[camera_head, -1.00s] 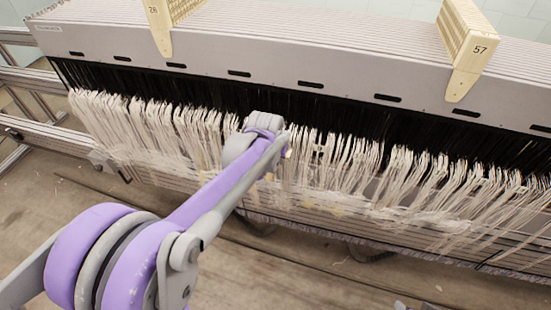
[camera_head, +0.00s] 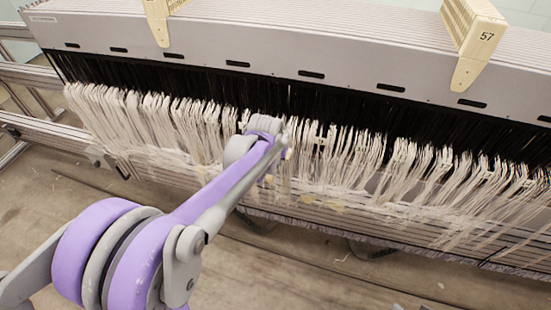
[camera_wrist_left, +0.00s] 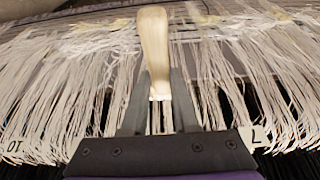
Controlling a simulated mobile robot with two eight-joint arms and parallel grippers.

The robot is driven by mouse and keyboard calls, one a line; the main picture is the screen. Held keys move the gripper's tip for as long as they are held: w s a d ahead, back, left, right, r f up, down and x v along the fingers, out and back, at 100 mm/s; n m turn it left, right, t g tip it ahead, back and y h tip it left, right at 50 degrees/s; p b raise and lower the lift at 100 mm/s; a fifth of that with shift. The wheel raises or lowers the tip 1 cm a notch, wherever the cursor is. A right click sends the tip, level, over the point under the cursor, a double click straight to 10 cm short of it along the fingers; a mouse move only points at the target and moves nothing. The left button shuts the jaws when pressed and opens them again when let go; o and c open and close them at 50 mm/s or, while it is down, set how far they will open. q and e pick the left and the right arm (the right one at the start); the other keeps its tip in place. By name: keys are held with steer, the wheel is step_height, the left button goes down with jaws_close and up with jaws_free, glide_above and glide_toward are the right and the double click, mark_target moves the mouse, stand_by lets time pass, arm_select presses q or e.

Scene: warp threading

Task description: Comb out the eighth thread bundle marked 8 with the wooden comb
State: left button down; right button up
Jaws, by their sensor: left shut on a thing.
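My left gripper (camera_wrist_left: 159,88) is shut on a light wooden handle (camera_wrist_left: 153,40), which I take to be the comb's; no comb teeth are visible. In the head view my left arm reaches the row of white thread bundles (camera_head: 375,150), and its wrist hides the gripper and comb. In the left wrist view pale threads (camera_wrist_left: 225,75) hang on both sides of the gripper. An upside-down 10 tag (camera_wrist_left: 14,147) is at lower left and an upside-down 7 tag (camera_wrist_left: 256,135) at lower right. No tag 8 is readable; the gripper blocks the middle. My right gripper is not in view.
A long grey machine beam (camera_head: 300,45) runs above dark threads (camera_head: 290,97). Cream blocks stand on it, one marked 57 (camera_head: 475,40). Metal rails (camera_head: 40,130) are at left. Bare floor (camera_head: 300,285) lies in front.

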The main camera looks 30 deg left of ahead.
arm_select(q)
step_height(320, 180, down, 21)
steer(key=b, duration=1.3)
steer(key=shift+w+b, duration=0.35)
steer(key=shift+w, duration=0.1)
steer(key=shift+a, duration=0.1)
stand_by(0.3)
steer(key=shift+s+d, duration=0.25)
steer(key=shift+s, duration=0.75)
steer(key=shift+s+d, duration=0.25)
steer(key=shift+s, duration=0.7)
steer(key=s+d+p, duration=0.1)
steer(key=s, duration=0.5)
steer(key=shift+d, duration=0.2)
steer(key=shift+w, duration=0.15)
